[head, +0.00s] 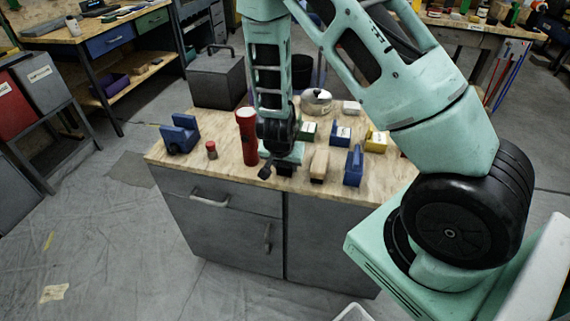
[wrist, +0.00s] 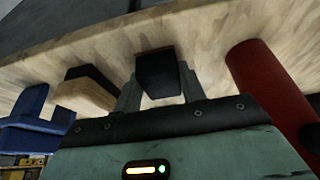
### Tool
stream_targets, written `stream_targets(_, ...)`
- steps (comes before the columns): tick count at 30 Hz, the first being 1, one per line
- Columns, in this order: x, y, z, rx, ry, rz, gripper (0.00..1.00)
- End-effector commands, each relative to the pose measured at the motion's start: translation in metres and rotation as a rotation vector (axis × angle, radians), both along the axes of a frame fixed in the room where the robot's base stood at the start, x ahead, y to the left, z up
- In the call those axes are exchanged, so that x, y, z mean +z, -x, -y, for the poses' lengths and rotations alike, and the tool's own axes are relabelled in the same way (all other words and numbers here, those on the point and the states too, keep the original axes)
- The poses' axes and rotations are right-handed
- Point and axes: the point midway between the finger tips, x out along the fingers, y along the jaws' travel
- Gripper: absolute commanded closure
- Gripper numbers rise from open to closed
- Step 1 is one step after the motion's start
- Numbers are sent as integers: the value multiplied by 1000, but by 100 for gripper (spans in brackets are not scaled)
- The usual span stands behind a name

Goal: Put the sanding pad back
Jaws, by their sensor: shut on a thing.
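My gripper (wrist: 158,90) is shut on a small black block, which looks like the sanding pad (wrist: 158,70). The block sits between the two grey fingers, with its dark face showing in the wrist view. In the head view my gripper is low over the near part of the wooden worktop, and the sanding pad (head: 286,169) shows just under it. I cannot tell whether the pad touches the worktop. My arm hides part of the worktop behind the gripper.
On the wooden worktop (head: 222,171), a red cylinder (head: 247,137) stands left of my gripper. A wood-and-black brush-like block (head: 319,164) and a blue holder (head: 353,167) are to the right. A red-capped bottle (head: 211,150) and blue clamp-like piece (head: 180,135) stand farther left.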

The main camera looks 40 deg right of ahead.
Motion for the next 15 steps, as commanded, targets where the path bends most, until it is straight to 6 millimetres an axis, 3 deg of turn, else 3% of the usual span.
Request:
stream_targets(1,-3,0,0,0,0,0,81)
stream_targets(2,-2,0,0,0,0,0,54)
stream_targets(4,-2,0,0,0,0,0,38)
stream_targets(15,5,0,-1,1,0,1,38)
